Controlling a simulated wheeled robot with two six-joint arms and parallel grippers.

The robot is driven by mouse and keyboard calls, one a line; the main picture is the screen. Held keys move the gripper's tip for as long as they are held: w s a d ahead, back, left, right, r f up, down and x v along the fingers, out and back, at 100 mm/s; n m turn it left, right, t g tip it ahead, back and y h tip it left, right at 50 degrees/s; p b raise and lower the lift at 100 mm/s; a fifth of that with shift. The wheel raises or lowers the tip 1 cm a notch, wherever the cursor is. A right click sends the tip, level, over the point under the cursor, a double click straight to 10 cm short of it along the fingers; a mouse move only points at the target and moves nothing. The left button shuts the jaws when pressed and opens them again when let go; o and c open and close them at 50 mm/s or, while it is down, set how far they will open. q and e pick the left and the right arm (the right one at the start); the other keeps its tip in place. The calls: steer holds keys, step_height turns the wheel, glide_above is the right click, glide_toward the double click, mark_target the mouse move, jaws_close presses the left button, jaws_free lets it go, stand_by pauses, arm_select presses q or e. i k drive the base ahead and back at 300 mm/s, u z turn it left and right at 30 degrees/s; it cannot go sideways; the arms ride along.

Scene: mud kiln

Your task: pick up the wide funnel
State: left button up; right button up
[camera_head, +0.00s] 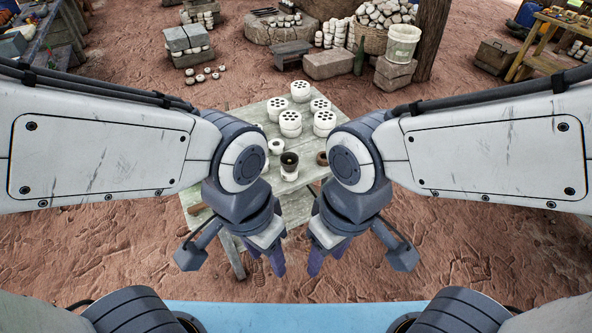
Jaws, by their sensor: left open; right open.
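A green-grey wooden table (228,118) stands in front of me, partly hidden by my arms. A dark cup-shaped piece with a pale lower part (289,161) stands upright near its middle; it may be the wide funnel, but it is too small to be sure. My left gripper (268,259) is open and empty, pointing down at the near side of the table. My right gripper (327,259) is open and empty beside it, to the right. Both are apart from the dark piece, nearer to me.
Several white pots with holed tops (291,121) stand at the table's far side. A small white pot (276,146) and a brown ring-like piece (321,158) flank the dark piece. Stone blocks (330,64) and a pale bucket (403,43) lie beyond, with bare earth between.

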mark_target(284, 158)
steer(key=z, duration=0.35)
steer(key=i, duration=1.35)
steer(key=u, duration=0.7)
